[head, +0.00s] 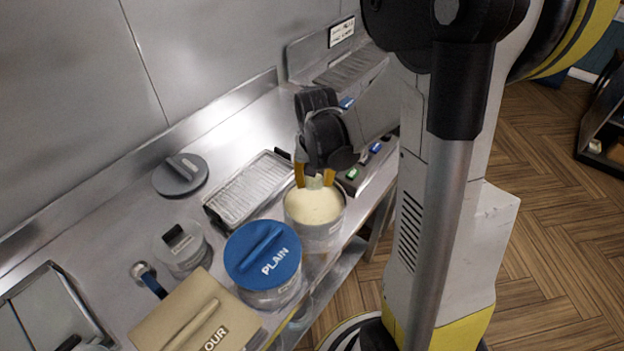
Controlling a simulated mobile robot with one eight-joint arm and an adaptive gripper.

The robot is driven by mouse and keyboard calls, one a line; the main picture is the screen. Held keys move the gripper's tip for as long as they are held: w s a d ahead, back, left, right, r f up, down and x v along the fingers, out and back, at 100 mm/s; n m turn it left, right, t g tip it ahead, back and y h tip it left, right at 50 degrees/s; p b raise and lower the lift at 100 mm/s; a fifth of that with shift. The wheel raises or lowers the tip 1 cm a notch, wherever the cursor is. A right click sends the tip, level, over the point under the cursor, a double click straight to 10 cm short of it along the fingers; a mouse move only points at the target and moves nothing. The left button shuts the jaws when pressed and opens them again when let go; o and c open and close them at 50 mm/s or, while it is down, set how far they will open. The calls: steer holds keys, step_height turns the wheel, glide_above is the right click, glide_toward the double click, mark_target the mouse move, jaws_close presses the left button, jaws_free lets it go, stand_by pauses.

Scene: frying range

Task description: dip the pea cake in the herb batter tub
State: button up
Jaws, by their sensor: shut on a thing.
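An open round tub (315,232) of pale cream batter (313,207) stands near the counter's front edge. No readable name shows on it, so I cannot tell whether it is the herb batter tub. My gripper (315,181) points down over this tub, its yellow-orange fingers at the batter's far side. It is shut on a small pale greenish piece (314,183), probably the pea cake, mostly hidden by the fingers. I cannot tell whether the piece touches the batter.
A tub with a blue PLAIN lid (263,254) stands close in front. A wire rack tray (250,188) lies behind. A loose grey lid (180,175), a clear-sided container (181,249) and a tan box lid ending "OUR" (195,315) crowd the left.

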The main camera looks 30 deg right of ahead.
mark_target(314, 212)
steer(key=shift+s+f+b, duration=0.2)
steer(key=shift+f+b, duration=0.3)
steer(key=shift+f, duration=0.15)
step_height(314, 212, down, 11)
steer(key=b, duration=0.9)
steer(key=shift+w+r, duration=0.1)
steer(key=shift+r, duration=0.05)
steer(key=shift+a, duration=0.1)
steer(key=shift+a+b, duration=0.15)
steer(key=shift+b, duration=0.15)
steer(key=shift+d, duration=0.55)
steer(key=shift+a, duration=0.55)
steer(key=shift+d, duration=0.3)
